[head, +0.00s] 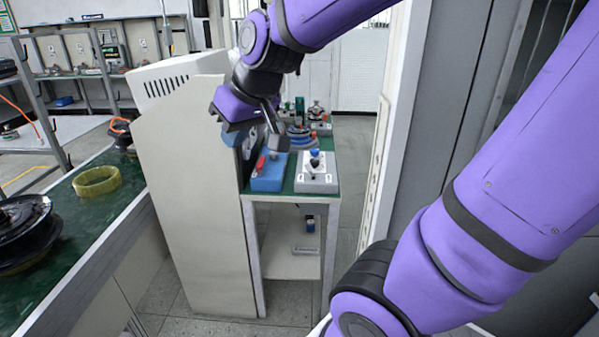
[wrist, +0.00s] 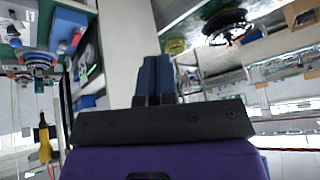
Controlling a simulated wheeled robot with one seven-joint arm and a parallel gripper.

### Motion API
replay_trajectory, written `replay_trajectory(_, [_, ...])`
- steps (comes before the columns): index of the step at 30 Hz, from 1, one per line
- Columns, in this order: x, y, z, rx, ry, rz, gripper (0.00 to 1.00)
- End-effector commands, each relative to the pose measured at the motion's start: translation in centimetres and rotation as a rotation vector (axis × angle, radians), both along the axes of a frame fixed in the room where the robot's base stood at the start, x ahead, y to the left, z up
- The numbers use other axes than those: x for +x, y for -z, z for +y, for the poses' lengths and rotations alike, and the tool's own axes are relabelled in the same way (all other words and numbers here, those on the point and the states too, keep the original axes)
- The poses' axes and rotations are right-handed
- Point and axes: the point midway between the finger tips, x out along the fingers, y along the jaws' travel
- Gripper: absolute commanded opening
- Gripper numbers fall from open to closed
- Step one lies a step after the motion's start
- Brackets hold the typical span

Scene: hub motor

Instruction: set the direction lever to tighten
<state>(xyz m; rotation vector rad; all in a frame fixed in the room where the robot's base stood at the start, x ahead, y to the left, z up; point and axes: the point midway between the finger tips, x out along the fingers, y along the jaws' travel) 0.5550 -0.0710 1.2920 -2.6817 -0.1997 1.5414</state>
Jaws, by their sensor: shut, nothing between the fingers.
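A blue box (head: 268,179) with a red part (head: 261,163) on top stands on the small green-topped table; it also shows in the wrist view (wrist: 66,22). My gripper (head: 232,138) is above and left of the blue box, by the cream panel's top edge. Its two dark blue fingers (wrist: 154,73) are together, empty and apart from both boxes.
The tall cream panel (head: 192,200) stands left of the small table (head: 333,160). Stacked discs (head: 302,135) and other parts sit behind the boxes. A long green bench (head: 110,205) at left holds a yellow ring (head: 97,181) and a black hub (head: 25,230). A grey wall is at right.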

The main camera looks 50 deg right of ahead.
Motion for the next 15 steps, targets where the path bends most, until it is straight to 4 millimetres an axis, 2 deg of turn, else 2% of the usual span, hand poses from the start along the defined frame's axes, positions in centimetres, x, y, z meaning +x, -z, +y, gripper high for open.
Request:
replay_trajectory(1, [1.8,0.9,-0.2,0.003,-0.001,-0.001,0.00])
replay_trajectory(6, [7.1,3.8,-1.3,-0.014,0.010,-0.031,0.00])
replay_trajectory(11, [11.6,7.2,-2.9,-0.065,0.035,-0.054,0.00])
replay_trajectory(15, [15.1,10.7,-4.7,-0.138,0.061,-0.067,0.00])
